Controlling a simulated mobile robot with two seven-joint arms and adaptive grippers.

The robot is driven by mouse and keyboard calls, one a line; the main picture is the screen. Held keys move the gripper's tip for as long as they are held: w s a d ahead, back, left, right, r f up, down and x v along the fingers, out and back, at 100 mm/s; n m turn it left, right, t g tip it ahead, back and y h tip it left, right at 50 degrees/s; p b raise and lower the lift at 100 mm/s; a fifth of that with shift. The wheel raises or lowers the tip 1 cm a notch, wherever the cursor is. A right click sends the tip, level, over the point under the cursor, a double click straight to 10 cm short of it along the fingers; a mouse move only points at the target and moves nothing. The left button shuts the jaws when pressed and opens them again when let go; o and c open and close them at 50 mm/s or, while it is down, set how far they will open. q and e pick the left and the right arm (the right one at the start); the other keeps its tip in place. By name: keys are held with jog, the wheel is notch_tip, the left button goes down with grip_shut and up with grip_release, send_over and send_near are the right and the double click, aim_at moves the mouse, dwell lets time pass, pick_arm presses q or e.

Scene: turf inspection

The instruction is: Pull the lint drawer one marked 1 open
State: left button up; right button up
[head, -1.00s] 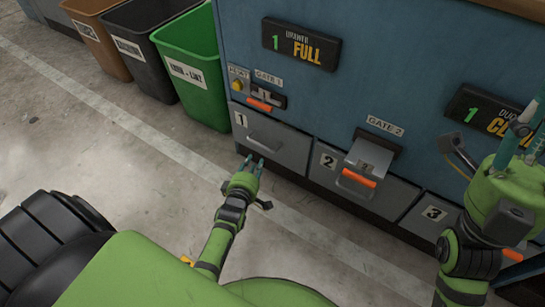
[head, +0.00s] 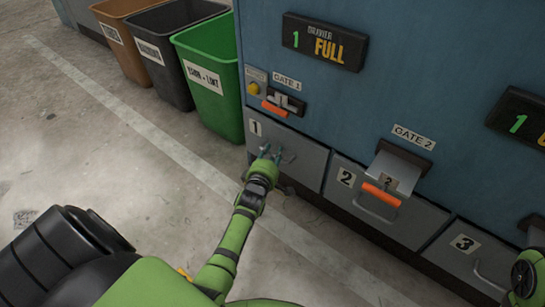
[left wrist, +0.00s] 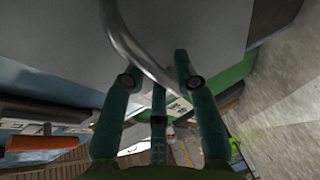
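Lint drawer one is a grey front marked 1 (head: 308,165), low on the blue cabinet, and it looks flush and shut. Its bar handle shows in the left wrist view (left wrist: 128,42) as a curved metal bar. My left gripper (head: 270,152) is at this handle, its teal fingers partly covering it. In the left wrist view the fingers (left wrist: 157,85) are spread, with the bar running in between the two nearer tips. Firm contact cannot be told. Of my right arm only a green part shows at the lower right edge; its fingers are out of view.
Drawer 2 (head: 407,217) and drawer 3 (head: 450,262) lie to the right. The gate 2 flap with an orange grip (head: 381,195) juts out above drawer 2. A green bin (head: 213,115), a black bin and a brown bin stand at left. The floor in front is clear.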

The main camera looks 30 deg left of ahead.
pick_arm(q)
grip_shut()
